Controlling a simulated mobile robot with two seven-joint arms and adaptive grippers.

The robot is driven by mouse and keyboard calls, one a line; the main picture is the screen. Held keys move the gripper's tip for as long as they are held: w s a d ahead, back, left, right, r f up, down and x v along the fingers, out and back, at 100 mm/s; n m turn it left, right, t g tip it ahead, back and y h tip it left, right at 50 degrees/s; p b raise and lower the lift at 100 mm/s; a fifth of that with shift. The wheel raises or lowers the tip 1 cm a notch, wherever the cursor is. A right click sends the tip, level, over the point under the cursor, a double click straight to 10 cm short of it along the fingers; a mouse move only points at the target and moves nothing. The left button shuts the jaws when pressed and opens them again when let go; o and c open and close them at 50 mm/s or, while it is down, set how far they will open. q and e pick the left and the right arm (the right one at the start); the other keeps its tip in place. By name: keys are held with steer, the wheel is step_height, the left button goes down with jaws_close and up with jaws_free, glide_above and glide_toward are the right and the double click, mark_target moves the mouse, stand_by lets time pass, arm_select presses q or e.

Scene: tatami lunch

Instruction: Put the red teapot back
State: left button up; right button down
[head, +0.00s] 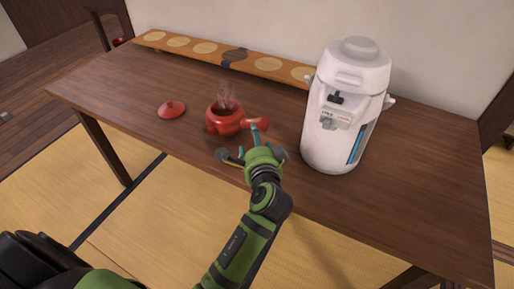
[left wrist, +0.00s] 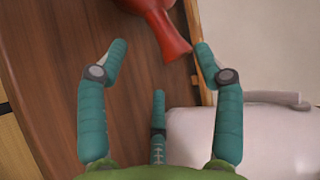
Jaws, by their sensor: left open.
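The red teapot (head: 225,118) stands uncovered on the wooden table, dark inside, with steam rising. Its side handle (head: 256,123) points right. The red lid (head: 172,109) lies on the table to the left of the pot. My left gripper (head: 254,145) is open in front of the handle, with its fingers pointing towards it. In the left wrist view the handle (left wrist: 170,40) lies ahead between the spread fingers (left wrist: 158,70), nearer the right one; whether it touches that finger I cannot tell. Most of the pot is out of that view. My right gripper is not in view.
A white hot-water dispenser (head: 345,110) stands close to the right of my left gripper; its side also shows in the left wrist view (left wrist: 265,140). A long wooden board (head: 215,54) with several pale round spots and a dark one lies along the wall. The table's left part is clear.

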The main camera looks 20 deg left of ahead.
arm_select(q)
steer(key=shift+v, duration=1.7)
